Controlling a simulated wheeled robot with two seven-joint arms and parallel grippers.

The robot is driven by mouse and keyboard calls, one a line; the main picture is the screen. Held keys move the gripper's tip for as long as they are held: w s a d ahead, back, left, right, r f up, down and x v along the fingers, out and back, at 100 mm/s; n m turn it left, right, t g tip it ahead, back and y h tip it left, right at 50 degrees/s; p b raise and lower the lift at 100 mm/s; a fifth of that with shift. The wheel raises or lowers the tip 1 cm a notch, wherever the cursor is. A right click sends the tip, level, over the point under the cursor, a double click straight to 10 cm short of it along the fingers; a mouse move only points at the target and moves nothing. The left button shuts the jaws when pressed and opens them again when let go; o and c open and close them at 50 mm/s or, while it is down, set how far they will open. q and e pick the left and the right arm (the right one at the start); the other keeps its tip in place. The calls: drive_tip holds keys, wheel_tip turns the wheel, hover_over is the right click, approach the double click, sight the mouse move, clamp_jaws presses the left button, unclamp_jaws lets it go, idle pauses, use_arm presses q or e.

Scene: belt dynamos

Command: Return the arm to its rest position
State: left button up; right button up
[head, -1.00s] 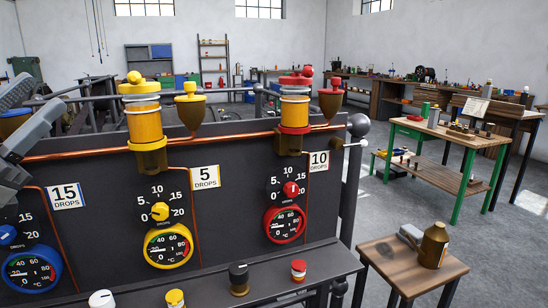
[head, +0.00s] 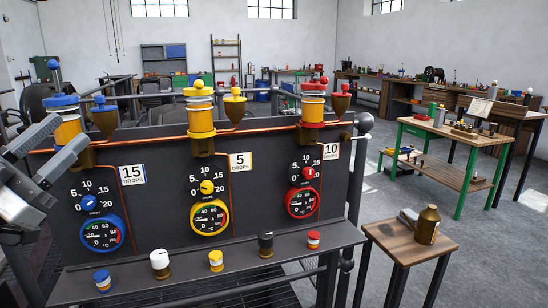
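My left gripper (head: 70,132) is at the left edge of the head view, in front of the left end of the dark panel (head: 265,215). Its two grey fingers look apart, with nothing visible between them. It partly covers the blue-lidded oiler (head: 66,101); whether it touches anything there I cannot tell, but it looks nearer to me. My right gripper is not in view.
The panel also carries a yellow oiler (head: 200,119), a red-lidded oiler (head: 313,105), dials and drop labels. Several small capped items stand on its front shelf (head: 190,276). A wooden stool (head: 395,243) holds an oil can (head: 427,224).

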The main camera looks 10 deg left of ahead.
use_arm(q)
wheel_tip(320, 180, down, 30)
drive_tip(key=d+n+g+y, duration=0.2)
drive_tip(key=n+g+y, duration=0.4)
drive_tip(key=n+y, duration=0.25)
drive_tip(key=s+d+f+g+h, duration=0.2)
drive_tip(key=d+f, duration=0.5)
drive_tip(key=d, duration=0.4)
drive_tip(key=s+d+f+g+h+p, duration=0.1)
drive_tip(key=s+d+f+g, duration=0.3)
drive_tip(key=d+f, duration=0.4)
drive_tip(key=s+d, duration=0.1)
drive_tip(key=d, duration=0.1)
drive_tip(key=shift+d+f+h, duration=0.25)
drive_tip(key=shift+d+h, duration=0.1)
drive_tip(key=shift+a, duration=0.1)
